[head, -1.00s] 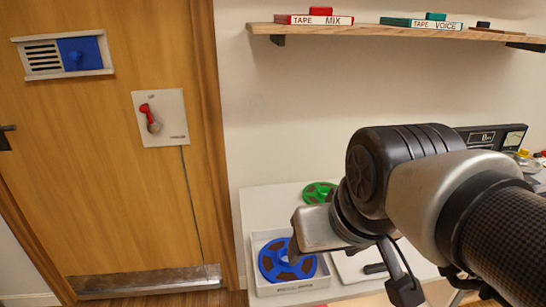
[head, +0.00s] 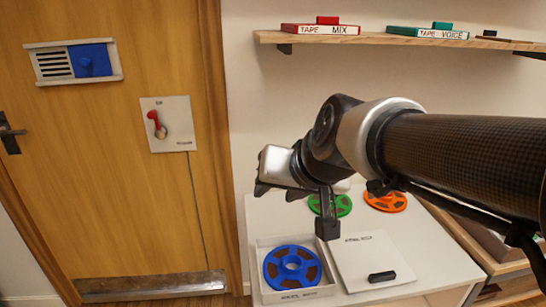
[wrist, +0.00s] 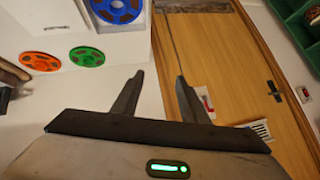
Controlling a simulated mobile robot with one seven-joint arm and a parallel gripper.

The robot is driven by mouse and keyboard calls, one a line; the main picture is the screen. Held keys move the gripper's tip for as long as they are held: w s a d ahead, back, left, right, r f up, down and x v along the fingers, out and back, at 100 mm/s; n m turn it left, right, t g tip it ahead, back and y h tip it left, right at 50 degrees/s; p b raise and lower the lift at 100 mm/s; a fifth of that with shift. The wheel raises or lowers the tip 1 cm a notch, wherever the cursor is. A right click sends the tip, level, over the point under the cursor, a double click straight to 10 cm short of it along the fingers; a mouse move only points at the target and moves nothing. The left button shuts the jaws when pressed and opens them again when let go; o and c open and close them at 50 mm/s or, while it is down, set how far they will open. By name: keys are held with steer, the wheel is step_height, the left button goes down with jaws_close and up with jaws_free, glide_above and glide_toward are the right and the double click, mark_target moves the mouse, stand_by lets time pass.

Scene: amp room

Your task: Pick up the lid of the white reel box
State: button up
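The lid (head: 372,253) is a flat white square with a black handle (head: 382,277) near its front edge. It lies on the white counter in the head view, just right of the open white reel box (head: 262,292). A blue reel (head: 292,266) sits in the box; it also shows at the top of the wrist view (wrist: 117,10). My gripper (head: 278,189) is above the counter, up and left of the lid and apart from it. In the wrist view my gripper (wrist: 156,78) is open, with nothing between its fingers.
A green reel (head: 330,205) and an orange reel (head: 385,201) lie at the back of the counter. A shelf (head: 400,40) with tape boxes hangs above. A wooden door (head: 110,210) with a red-handled switch (head: 157,124) stands left.

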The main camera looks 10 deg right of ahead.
steer(key=w+a+r+m+t, duration=0.2)
steer(key=w+m+t, duration=0.1)
steer(key=w, duration=1)
steer(key=w+d+f+m+h+p, duration=0.1)
steer(key=w+d+f+m+h, duration=0.25)
steer(key=w, duration=0.25)
steer(key=w+d+f+m+h+p, duration=0.1)
steer(key=w+d+f+m+h, duration=0.1)
steer(key=w+d+m+h, duration=0.3)
steer(key=m+g+h+p, duration=0.2)
steer(key=m+g+h, duration=0.5)
steer(key=g, duration=0.7)
glide_toward(376, 275)
steer(key=shift+b+x, duration=0.7)
steer(key=shift+x, duration=0.5)
steer(key=shift+b+x, duration=0.45)
steer(key=shift+x, duration=2.55)
